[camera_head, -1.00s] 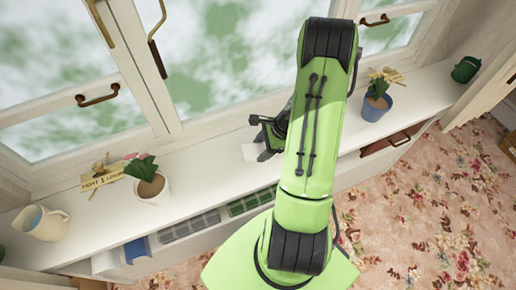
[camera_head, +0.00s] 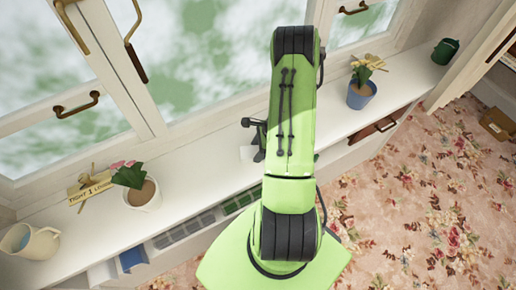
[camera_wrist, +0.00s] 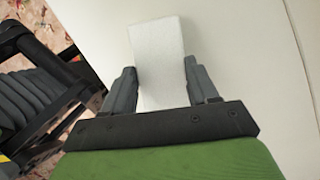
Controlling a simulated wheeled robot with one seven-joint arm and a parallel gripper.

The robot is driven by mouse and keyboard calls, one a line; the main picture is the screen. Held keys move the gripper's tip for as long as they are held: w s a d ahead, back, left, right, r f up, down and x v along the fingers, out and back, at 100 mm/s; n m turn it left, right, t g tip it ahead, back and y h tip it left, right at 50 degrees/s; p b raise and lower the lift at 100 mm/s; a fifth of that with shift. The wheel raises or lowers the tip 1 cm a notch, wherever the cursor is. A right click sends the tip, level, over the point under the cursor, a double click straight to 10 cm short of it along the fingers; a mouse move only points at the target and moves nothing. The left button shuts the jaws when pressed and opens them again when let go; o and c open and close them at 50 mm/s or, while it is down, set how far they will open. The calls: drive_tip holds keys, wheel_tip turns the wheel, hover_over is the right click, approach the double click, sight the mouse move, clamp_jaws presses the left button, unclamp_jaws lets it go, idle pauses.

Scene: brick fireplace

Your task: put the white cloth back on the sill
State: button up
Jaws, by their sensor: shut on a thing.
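The white cloth (camera_wrist: 157,45) is a pale flat strip between the two fingers of my gripper (camera_wrist: 160,72) in the wrist view. The fingers are shut on its sides, and its far end sticks out past the fingertips. The white sill (camera_wrist: 235,60) lies behind and under it; I cannot tell whether the cloth touches it. In the head view a small part of the cloth (camera_head: 247,153) shows over the sill (camera_head: 195,172). My gripper (camera_head: 258,152) is mostly hidden there by my green arm.
A white pot with a pink flower (camera_head: 142,194), a small sign (camera_head: 90,189) and a cream jug (camera_head: 30,243) stand to the left. A blue pot (camera_head: 361,95) and a dark green mug (camera_head: 445,51) stand to the right. Books (camera_head: 185,230) sit below the sill. Window handles (camera_head: 77,104) jut out behind.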

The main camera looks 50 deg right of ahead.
drive_tip(key=o, duration=0.9)
drive_tip(key=shift+f, duration=0.1)
drive_tip(key=shift+o, duration=0.2)
drive_tip(key=p+v, duration=0.1)
drive_tip(key=v, duration=1.1)
wheel_tip(320, 180, up, 7)
drive_tip(key=n, duration=0.5)
hover_over(257, 151)
drive_tip(key=a+r+n+h, duration=0.2)
drive_tip(key=a+r+n, duration=0.4)
drive_tip(key=a+r, duration=0.25)
drive_tip(key=s+a+r+n+t+h, duration=0.1)
drive_tip(key=s+a+r+n+t, duration=0.1)
drive_tip(key=s+a+r+n, duration=0.8)
drive_tip(key=s+a+n, duration=0.1)
drive_tip(key=n, duration=0.3)
drive_tip(key=shift+a+n+t+h, duration=0.3)
drive_tip(key=shift+a+n+t, duration=0.05)
drive_tip(key=shift+n+t, duration=0.05)
